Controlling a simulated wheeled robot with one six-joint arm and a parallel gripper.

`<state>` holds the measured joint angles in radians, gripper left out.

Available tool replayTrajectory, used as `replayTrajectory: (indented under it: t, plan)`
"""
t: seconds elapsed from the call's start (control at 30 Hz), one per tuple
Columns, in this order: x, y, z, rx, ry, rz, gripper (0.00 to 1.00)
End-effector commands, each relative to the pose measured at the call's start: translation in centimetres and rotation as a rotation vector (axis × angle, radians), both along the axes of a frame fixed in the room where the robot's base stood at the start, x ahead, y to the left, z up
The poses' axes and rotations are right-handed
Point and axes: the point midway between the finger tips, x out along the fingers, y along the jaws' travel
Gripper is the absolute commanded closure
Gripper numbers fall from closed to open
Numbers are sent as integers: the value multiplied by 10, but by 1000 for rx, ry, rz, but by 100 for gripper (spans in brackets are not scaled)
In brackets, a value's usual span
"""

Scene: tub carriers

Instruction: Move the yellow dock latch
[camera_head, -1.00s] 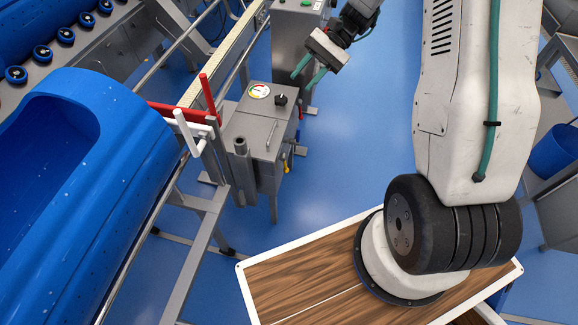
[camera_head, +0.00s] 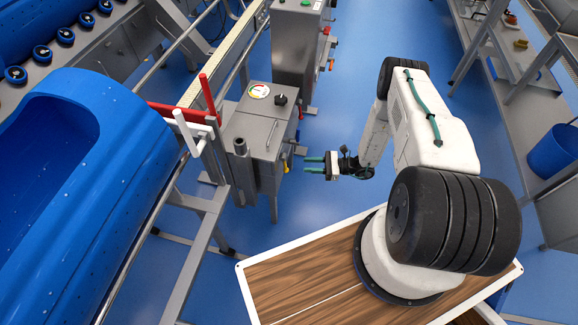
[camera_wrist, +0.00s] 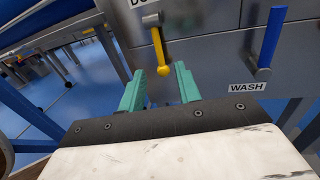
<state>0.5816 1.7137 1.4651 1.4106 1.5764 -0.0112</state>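The yellow dock latch (camera_wrist: 159,52) is a short lever hanging downward from a grey pivot on the steel cabinet, under a partly cut-off label. In the head view it shows small on the cabinet's right side (camera_head: 285,168). My gripper (camera_wrist: 159,88) is open, its two green fingers apart and pointing at the cabinet. The latch appears between and just above the fingertips in the wrist view, with no visible contact. In the head view my gripper (camera_head: 314,165) is to the right of the latch, with a gap between.
The steel cabinet (camera_head: 258,130) carries a dial and knob. A blue tub (camera_head: 110,150) and red and white levers (camera_head: 190,125) stand left.

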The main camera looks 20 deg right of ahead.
Motion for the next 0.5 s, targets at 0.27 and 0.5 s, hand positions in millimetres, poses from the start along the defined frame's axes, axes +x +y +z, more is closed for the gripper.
replayTrajectory:
  t: [0.27, 0.5]
  plan:
    - [8, 27, -6, 6, 7, -9, 67]
    - [24, 59, -6, 6, 6, -11, 67]
